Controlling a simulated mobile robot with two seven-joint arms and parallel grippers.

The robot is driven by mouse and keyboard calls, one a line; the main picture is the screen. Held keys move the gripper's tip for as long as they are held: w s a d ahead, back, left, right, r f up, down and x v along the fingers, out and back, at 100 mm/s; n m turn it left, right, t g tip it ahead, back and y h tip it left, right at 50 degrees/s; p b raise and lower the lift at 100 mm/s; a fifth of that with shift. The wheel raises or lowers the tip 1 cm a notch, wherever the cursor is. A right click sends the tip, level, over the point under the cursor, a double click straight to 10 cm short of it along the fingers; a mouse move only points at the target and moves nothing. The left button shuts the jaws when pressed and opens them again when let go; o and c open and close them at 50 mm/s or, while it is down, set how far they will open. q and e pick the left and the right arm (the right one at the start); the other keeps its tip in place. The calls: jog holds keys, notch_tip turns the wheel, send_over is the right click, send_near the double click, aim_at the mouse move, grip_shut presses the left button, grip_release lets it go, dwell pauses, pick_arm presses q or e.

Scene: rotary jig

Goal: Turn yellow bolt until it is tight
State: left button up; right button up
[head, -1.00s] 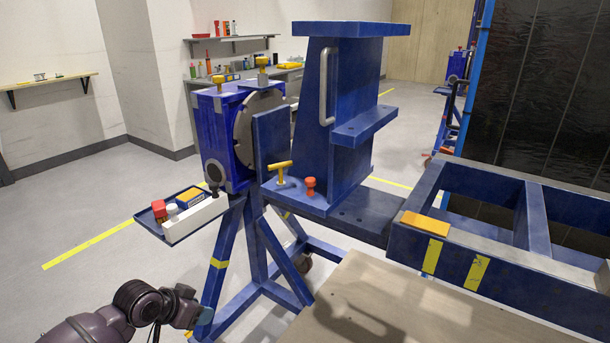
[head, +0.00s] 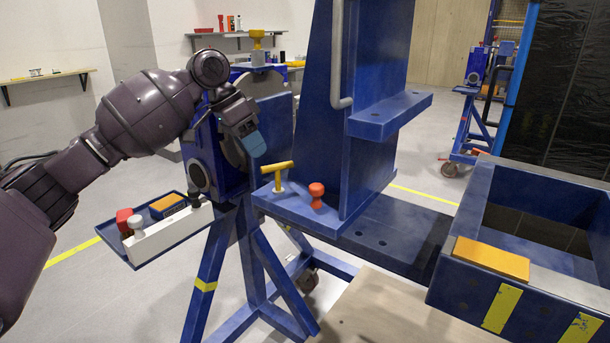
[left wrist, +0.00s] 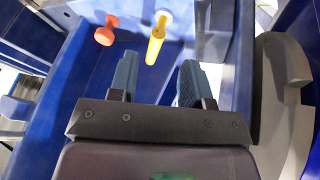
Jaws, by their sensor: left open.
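The yellow bolt (head: 278,175) has a T-shaped handle and stands upright on the blue ledge (head: 300,210) of the jig. In the left wrist view the yellow bolt (left wrist: 155,47) lies beyond the fingertips, roughly in line with the gap between them. My left gripper (head: 254,143) is above and slightly left of the bolt, apart from it. In the left wrist view my left gripper (left wrist: 157,80) is open, with nothing between its blue-grey fingers. My right gripper is not in view.
A red knob (head: 317,195) stands just right of the bolt. A tall blue bracket (head: 345,100) rises behind the ledge. A side tray (head: 150,250) is at lower left.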

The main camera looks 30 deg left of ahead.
aim_at(278, 171)
pick_arm(q)
jog(key=b+x, duration=0.1)
jog(key=x, duration=0.1)
jog(key=b+x, duration=0.1)
jog(key=x, duration=0.2)
jog(key=w+d+b+x, duration=0.1)
jog(key=x, duration=0.1)
jog(key=shift+w+r, duration=0.1)
jog(key=shift+r, duration=0.05)
jog(key=shift+w+d+f+b, duration=0.1)
jog(key=shift+d+f+b, duration=0.05)
jog(key=shift+f+b, duration=0.2)
jog(key=shift+d+f, duration=0.25)
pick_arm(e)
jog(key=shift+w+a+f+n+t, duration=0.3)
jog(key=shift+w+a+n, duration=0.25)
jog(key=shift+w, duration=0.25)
pick_arm(q)
jog(key=shift+c, duration=0.2)
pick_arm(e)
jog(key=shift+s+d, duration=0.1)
